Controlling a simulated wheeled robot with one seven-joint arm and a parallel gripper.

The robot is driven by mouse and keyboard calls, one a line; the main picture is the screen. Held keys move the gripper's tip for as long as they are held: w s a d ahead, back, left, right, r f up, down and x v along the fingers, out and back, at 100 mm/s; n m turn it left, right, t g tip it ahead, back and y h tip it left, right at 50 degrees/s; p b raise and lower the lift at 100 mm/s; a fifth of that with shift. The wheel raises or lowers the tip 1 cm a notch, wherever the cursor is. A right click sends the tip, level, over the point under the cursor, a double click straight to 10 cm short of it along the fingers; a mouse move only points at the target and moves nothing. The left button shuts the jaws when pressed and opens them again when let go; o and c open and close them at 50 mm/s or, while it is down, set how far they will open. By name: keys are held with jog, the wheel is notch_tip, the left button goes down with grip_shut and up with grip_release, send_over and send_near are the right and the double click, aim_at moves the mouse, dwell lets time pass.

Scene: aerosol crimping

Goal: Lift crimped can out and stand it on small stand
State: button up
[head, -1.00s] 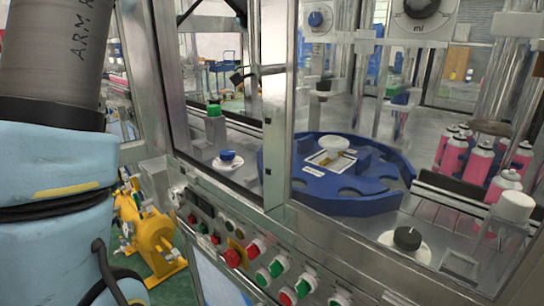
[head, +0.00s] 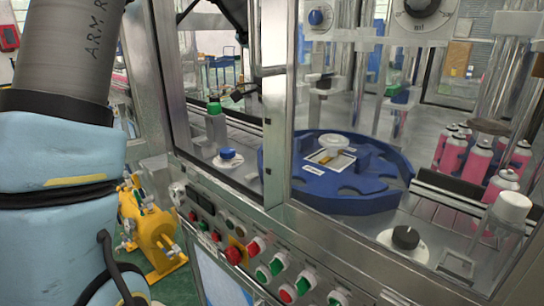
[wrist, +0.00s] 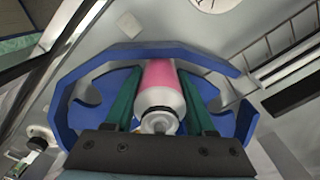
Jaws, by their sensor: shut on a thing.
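In the wrist view, a can (wrist: 158,77) with a pink body, white shoulder and metal valve top lies between the green fingers of my gripper (wrist: 160,92). The fingers are shut on its sides, and its top end faces the camera. The blue star wheel (wrist: 68,104) shows behind and around it; I cannot tell if the can is clear of its pocket. The wheel also shows in the head view (head: 335,203). There, the gripper and the held can cannot be made out clearly. I cannot identify the small stand with certainty.
Several pink cans (head: 478,160) stand at the right behind the glass. A clear holder with a white cap (head: 514,206) is at the front right. Metal window posts (head: 274,130) and a button panel (head: 250,245) front the machine. A green-capped post (head: 214,120) stands left of the wheel.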

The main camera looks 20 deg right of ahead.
grip_shut()
jog(key=shift+r, duration=0.15)
